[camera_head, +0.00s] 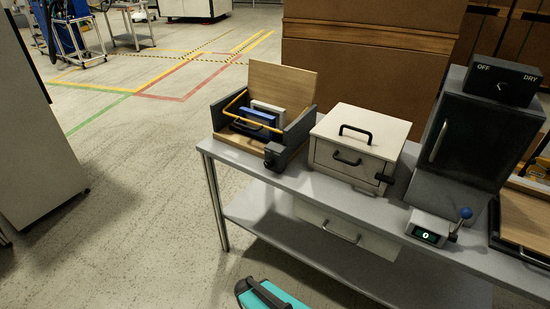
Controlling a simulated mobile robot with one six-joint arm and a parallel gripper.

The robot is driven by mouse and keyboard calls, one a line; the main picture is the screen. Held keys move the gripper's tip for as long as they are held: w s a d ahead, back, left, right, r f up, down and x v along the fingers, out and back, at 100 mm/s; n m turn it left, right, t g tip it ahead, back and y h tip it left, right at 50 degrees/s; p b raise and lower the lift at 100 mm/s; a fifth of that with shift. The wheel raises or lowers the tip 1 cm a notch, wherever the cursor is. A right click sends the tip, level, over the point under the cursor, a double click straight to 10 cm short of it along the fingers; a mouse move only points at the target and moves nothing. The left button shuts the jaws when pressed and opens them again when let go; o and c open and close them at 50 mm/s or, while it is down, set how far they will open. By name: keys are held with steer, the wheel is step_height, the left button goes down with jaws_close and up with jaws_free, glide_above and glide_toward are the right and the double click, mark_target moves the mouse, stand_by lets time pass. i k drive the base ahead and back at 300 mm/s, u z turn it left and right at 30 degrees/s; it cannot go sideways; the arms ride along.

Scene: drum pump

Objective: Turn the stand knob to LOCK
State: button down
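A stand (240,141) with a wooden base, wooden back board and dark grey sides sits at the left end of the grey table. A yellow bar (236,103) runs across it, over a blue item (256,117) and a white item (268,107). A small black block (272,155) is on its front right corner and looks like the stand knob. It is too small to read a LOCK mark or the knob's setting. My gripper is not in view.
On the grey table (300,196), a cream box (360,140) with black handles stands right of the stand. Farther right are a dark cabinet (470,135) with an OFF/DRY dial box (502,80) and a small unit with a blue-knobbed lever (465,213). Floor left of the table is clear.

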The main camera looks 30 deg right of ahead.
mark_target(269, 164)
steer(key=u, duration=0.05)
steer(key=k, duration=0.5)
steer(key=u, duration=0.6)
steer(key=k, duration=0.85)
steer(key=u, duration=0.75)
steer(key=i, duration=1.35)
steer(key=z, duration=0.05)
